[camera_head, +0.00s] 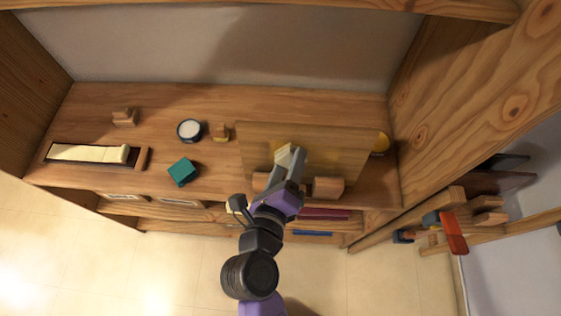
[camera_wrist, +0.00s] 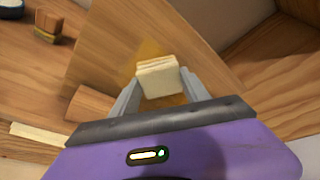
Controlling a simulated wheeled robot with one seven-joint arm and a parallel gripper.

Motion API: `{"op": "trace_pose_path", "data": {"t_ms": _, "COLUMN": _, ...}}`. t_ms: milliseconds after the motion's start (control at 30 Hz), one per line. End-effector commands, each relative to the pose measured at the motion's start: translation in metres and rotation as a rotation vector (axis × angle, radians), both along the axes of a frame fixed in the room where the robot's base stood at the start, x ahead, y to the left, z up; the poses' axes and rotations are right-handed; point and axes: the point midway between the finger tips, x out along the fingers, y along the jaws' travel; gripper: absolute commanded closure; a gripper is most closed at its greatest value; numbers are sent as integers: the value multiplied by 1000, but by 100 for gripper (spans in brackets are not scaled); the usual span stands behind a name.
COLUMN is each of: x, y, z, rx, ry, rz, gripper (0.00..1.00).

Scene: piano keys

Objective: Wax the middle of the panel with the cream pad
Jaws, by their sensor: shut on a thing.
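The panel (camera_head: 341,142) is a wide wooden board standing tilted on the bench, with wooden blocks at its lower edge. In the wrist view the panel (camera_wrist: 110,50) fills the middle. My gripper (camera_head: 290,158) is in front of the panel, near its middle. In the wrist view my gripper (camera_wrist: 160,90) is shut on the cream pad (camera_wrist: 158,76), a pale layered block. The cream pad also shows in the head view (camera_head: 284,154). A yellowish patch shows on the panel around the pad. I cannot tell whether the pad touches the panel.
A teal block (camera_head: 183,172), a round tin (camera_head: 189,130) and a small brush-like block (camera_head: 220,132) lie left of the panel. A long tray (camera_head: 90,153) lies farther left. Side walls enclose the bench.

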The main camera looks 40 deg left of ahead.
Motion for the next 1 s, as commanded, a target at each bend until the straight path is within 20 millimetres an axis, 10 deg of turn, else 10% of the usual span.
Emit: {"op": "trace_pose_path", "data": {"t_ms": 1000, "x": 31, "y": -53, "z": 1, "rx": -1, "ry": -2, "rz": -7, "gripper": 79}}
